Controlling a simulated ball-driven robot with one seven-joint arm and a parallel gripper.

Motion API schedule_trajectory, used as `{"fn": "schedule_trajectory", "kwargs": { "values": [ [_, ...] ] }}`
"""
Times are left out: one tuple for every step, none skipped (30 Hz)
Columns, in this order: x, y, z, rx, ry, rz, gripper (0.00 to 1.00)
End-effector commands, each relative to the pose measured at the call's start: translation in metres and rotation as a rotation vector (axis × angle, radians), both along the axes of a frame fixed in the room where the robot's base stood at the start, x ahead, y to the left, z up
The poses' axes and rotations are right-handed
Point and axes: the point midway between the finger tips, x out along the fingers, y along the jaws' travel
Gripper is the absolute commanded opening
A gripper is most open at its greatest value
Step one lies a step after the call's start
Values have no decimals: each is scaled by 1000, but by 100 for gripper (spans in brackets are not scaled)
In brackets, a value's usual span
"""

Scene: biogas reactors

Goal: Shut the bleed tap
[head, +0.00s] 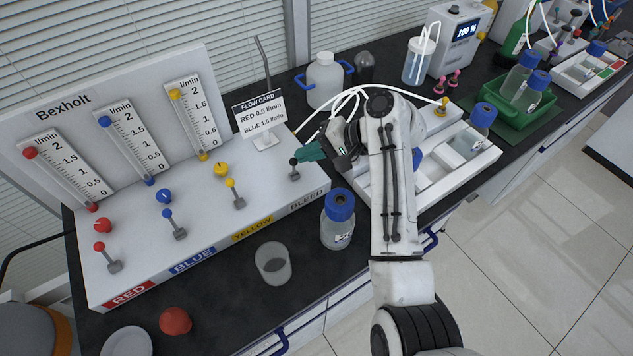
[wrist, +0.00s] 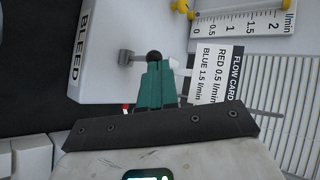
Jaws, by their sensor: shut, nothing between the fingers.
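The bleed tap (head: 294,174) is a small grey lever with a black ball knob, at the right end of the white flow panel (head: 243,222), above the word BLEED. Its stem stands up from the panel, the knob at the top. My gripper (head: 302,155) has green fingers and comes in from the right, its tips right by the knob. In the wrist view the fingers (wrist: 158,72) are together with nothing between them. The black knob shows just past their tips, and the tap's grey base (wrist: 126,57) is left of it. I cannot tell whether the tips touch the knob.
Red, blue and yellow taps (head: 239,202) stand further left on the panel. The flow card (head: 262,116) stands close behind the bleed tap. White tubes (head: 345,100) loop behind my gripper.

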Motion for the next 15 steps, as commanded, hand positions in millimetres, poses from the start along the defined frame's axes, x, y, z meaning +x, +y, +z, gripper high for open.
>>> {"fn": "schedule_trajectory", "kwargs": {
  "values": [
    [5, 2, 2, 2, 0, 1, 0],
    [7, 3, 2, 2, 1, 0, 0],
    [10, 4, 2, 2, 0, 1, 0],
    [12, 6, 2, 3, 0, 1, 0],
    [14, 7, 2, 3, -2, 0, 0],
    [16, 8, 2, 3, -2, 1, 0],
    [15, 8, 1, 3, -2, 1, 0],
    [15, 8, 1, 2, -3, 0, 0],
    [15, 8, 1, 3, -3, 0, 0],
    [15, 8, 1, 3, -3, 0, 0],
    [15, 8, 1, 3, -3, 0, 0],
    [15, 8, 1, 3, -3, 0, 0],
    [15, 8, 2, 3, -3, 0, 0],
    [15, 8, 2, 3, -3, 0, 0],
    [15, 8, 3, 4, -4, 0, 0]
  ]
}}
